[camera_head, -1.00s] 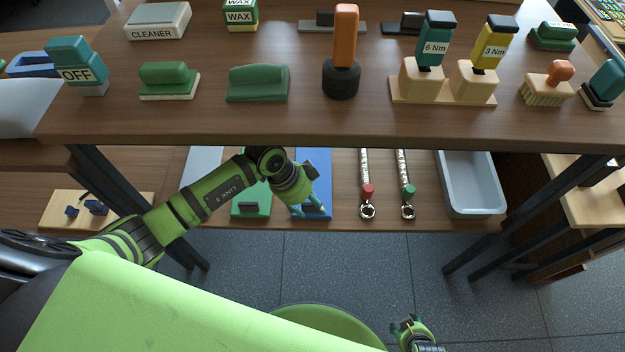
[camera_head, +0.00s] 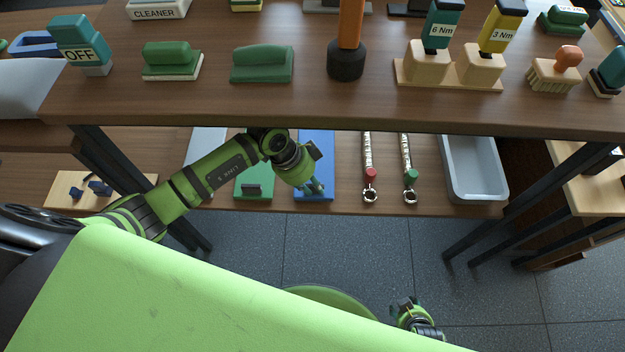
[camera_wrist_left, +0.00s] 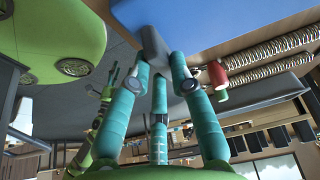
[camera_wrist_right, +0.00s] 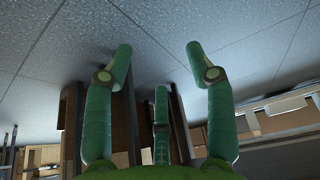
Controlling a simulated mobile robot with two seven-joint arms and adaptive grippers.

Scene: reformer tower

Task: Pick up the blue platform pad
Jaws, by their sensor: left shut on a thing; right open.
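The blue platform pad (camera_head: 316,150) lies on the lower shelf, a flat blue board partly hidden by my left arm. In the left wrist view, its blue face (camera_wrist_left: 190,15) shows with a grey block-like handle (camera_wrist_left: 153,47) on it. My left gripper (camera_head: 315,188) is at the pad's front part. Its teal fingers (camera_wrist_left: 160,68) are shut on the grey handle; exact contact at the fingertips is partly hidden. My right gripper (camera_head: 406,308) is over the floor, in front of the shelf. The right wrist view shows its fingers (camera_wrist_right: 160,65) open and empty.
A green pad (camera_head: 255,180) with a grey handle lies left of the blue pad. Red-collared (camera_head: 370,175) and green-collared (camera_head: 410,177) wrenches and a grey tray (camera_head: 474,193) are to the right. The upper tabletop (camera_head: 300,105) overhangs the shelf. Open floor lies in front.

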